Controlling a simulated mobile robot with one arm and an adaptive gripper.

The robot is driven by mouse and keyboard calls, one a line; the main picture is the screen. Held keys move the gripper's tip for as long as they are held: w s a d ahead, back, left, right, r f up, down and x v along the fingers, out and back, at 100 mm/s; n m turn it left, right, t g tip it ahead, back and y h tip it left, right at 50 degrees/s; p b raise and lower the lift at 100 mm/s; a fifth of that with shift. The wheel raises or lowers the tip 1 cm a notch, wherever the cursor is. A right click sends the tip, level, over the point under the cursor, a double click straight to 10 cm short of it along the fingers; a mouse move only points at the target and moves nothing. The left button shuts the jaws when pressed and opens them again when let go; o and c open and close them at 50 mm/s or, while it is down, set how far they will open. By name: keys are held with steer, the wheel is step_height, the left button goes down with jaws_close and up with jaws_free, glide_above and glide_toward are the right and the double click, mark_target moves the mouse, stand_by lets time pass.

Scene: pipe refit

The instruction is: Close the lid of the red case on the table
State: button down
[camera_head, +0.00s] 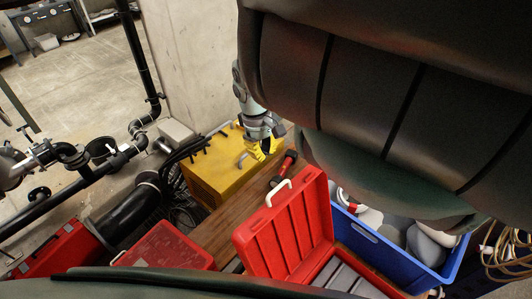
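The red case (327,266) stands open on the wooden table (222,227) at the bottom centre. Its lid (285,232) is raised and leans back to the left, with a white handle (279,192) at its upper edge. Grey parts or dividers show inside the base, whose lower part is cut off by a dark shape and the picture edge. My gripper (265,148) hangs at the end of the grey arm, above and behind the case, beside the yellow box, and apart from the lid. Its fingers are too small and blended with the yellow behind to read.
A blue crate (378,246) of white and grey parts stands right of the case. A red-handled tool (284,168) lies behind the lid. A yellow box (212,168) stands at the back. Another red case (166,250) and black pipes (60,205) are left. Large dark shapes block the upper right.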

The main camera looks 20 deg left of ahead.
step_height(320, 180, down, 8)
steer(key=d, duration=0.1)
steer(key=shift+s+d+r+p, duration=0.35)
steer(key=shift+d+p, duration=0.25)
steer(key=shift+p, duration=0.45)
steer(key=shift+s+d+r+p, duration=0.35)
steer(key=shift+d+p, duration=0.2)
steer(key=shift+p, duration=0.55)
steer(key=shift+s+d+r+p, duration=0.35)
steer(key=shift+d+p, duration=0.25)
steer(key=shift+p, duration=0.45)
steer(key=shift+f, duration=0.1)
